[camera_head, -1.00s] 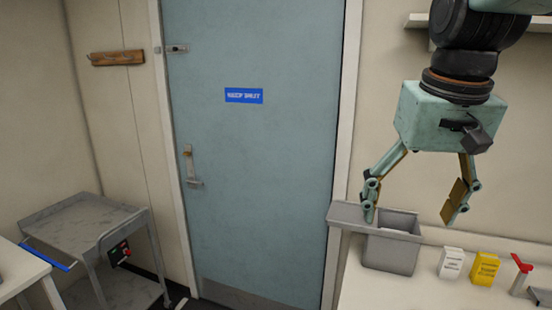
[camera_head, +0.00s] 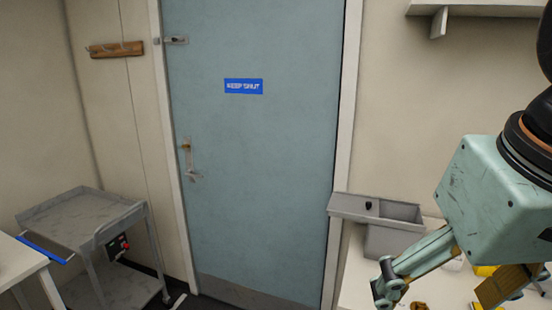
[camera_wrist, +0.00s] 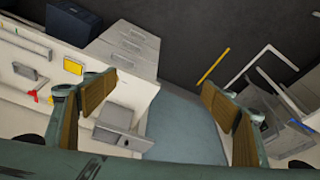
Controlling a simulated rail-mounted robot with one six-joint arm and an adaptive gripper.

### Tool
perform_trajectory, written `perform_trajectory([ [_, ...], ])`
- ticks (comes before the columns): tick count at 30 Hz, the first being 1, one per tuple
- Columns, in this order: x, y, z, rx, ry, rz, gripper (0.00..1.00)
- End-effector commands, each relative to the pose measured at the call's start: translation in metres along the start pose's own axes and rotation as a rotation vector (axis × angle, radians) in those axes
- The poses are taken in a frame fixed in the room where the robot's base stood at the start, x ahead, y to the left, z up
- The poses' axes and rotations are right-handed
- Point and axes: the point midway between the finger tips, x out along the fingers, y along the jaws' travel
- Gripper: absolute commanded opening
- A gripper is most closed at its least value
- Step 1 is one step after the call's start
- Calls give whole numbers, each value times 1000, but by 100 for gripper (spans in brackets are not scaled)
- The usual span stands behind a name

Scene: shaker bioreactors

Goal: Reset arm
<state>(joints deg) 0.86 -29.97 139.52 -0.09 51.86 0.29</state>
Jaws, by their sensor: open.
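My gripper (camera_head: 440,288) is at the lower right of the head view, above the white bench (camera_head: 356,290). Its two fingers point down and are spread apart. In the wrist view the padded fingers of my gripper (camera_wrist: 160,88) are wide apart with nothing between them. The arm's dark wrist joint runs off the right edge of the head view.
A grey bin (camera_head: 385,243) stands on the bench behind my gripper. A blue door (camera_head: 262,180) marked "KEEP SHUT" is in the middle. A grey cart (camera_head: 80,218) stands at left. A shelf (camera_head: 480,10) is at upper right. A yellow box (camera_wrist: 73,65) shows in the wrist view.

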Motion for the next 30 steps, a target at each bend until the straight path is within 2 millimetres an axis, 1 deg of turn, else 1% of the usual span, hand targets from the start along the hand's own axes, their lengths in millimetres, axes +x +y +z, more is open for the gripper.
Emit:
perform_trajectory([
  [1,4,-1,10,-4,4,-1,78],
  [3,6,-2,20,-9,10,-2,78],
  [6,10,-3,32,-14,14,-4,78],
  [10,12,-4,41,-18,17,-5,78],
  [14,13,-4,44,-20,18,-5,78],
  [30,13,-4,44,-19,18,-5,78],
])
